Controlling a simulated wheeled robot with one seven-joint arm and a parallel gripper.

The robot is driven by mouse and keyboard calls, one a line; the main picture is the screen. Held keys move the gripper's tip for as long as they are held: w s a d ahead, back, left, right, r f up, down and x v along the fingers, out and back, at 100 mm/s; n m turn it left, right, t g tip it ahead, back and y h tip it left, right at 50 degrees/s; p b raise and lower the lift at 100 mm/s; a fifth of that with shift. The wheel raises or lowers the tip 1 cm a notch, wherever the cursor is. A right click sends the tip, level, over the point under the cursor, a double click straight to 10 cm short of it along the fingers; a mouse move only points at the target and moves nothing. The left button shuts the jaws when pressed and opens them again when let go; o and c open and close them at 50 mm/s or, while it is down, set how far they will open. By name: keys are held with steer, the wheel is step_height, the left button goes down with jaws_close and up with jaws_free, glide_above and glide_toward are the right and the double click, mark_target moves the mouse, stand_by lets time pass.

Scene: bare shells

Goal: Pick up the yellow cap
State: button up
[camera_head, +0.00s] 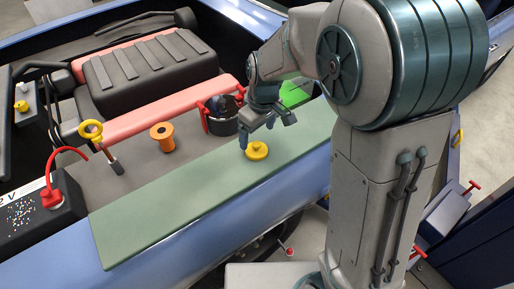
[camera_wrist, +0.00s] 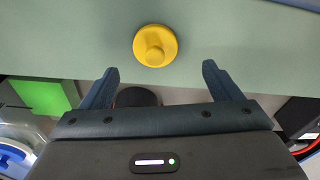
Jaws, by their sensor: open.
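The yellow cap (camera_head: 257,151) lies on a flat green panel (camera_head: 150,215) along the front edge of the engine bay. It is round with a raised knob in the middle. In the wrist view the cap (camera_wrist: 155,45) is near the top centre, ahead of and between the lines of my two fingers. My gripper (camera_wrist: 157,80) is open and empty, with the fingers well apart and the cap beyond their tips. In the head view my gripper (camera_head: 257,138) is just behind the cap, close to it. I cannot tell its exact height above the panel.
An orange spool-like part (camera_head: 162,137), a yellow ring-topped dipstick (camera_head: 92,132) and a dark round container with a red bracket (camera_head: 221,118) stand behind the panel. A bright green block (camera_head: 294,95) is behind my gripper. The panel's left part is clear.

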mark_target(256, 143)
steer(key=shift+w+a+f+p, duration=0.1)
steer(key=shift+w+f+p, duration=0.15)
steer(key=shift+f, duration=0.85)
steer(key=shift+w+f+p, duration=0.2)
steer(key=shift+f, duration=0.9)
steer(key=shift+w+a+f+p, duration=0.1)
steer(key=shift+w+f+p, duration=0.15)
steer(key=shift+f, duration=0.85)
steer(key=c, duration=1)
